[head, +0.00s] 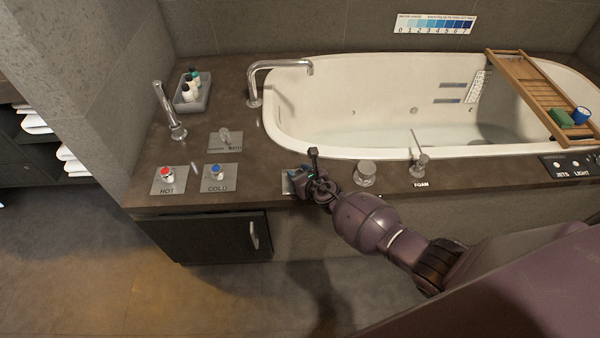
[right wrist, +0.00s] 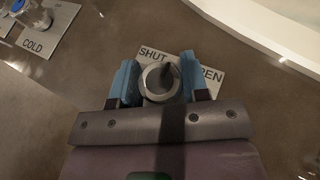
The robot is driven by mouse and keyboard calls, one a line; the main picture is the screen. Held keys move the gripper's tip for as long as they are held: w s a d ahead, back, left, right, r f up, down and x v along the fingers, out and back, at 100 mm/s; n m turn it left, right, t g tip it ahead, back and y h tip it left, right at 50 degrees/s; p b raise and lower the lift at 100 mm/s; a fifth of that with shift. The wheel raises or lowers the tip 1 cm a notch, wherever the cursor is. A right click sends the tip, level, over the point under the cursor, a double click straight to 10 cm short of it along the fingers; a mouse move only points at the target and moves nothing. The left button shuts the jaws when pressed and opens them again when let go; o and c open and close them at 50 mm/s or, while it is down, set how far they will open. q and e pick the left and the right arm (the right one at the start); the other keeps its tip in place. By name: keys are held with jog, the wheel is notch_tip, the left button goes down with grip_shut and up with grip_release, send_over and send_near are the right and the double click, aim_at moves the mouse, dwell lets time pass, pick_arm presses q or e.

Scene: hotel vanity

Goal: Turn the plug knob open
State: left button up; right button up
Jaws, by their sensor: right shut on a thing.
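The plug knob (right wrist: 162,82) is a round metal knob with a dark pointer mark on top. It stands on a light plate (right wrist: 210,78) lettered SHUT and, partly covered, OPEN. In the right wrist view the dark mark points up and slightly right, between the two words. My right gripper (right wrist: 160,84) is shut on the knob, with a blue finger on each side. In the head view my right gripper (head: 313,186) is at the deck's front edge and hides the knob. A corner of the plate (head: 287,186) shows left of it. My left gripper is not in view.
A metal knob (head: 365,173) stands just right of my gripper, and the FOAM lever (head: 419,160) is beyond it. The HOT (head: 167,178) and COLD (head: 217,176) taps are to the left. The bathtub (head: 380,105) lies behind, with a spout (head: 275,70).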

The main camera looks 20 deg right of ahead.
jog(key=shift+m+h, duration=0.3)
jog(key=shift+r+m+h+p, duration=0.1)
jog(key=shift+m+h+p, duration=0.6)
jog(key=shift+h, duration=0.1)
jog(key=shift+a+m+h, duration=0.1)
jog(key=shift+m+h, duration=0.6)
jog(key=shift+h, duration=0.2)
jog(key=m+h, duration=0.3)
jog(key=shift+f, duration=0.2)
jog(key=shift+m+g+h, duration=0.3)
jog(key=shift+h, duration=0.2)
jog(key=o, duration=0.9)
jog(key=shift+r, duration=0.1)
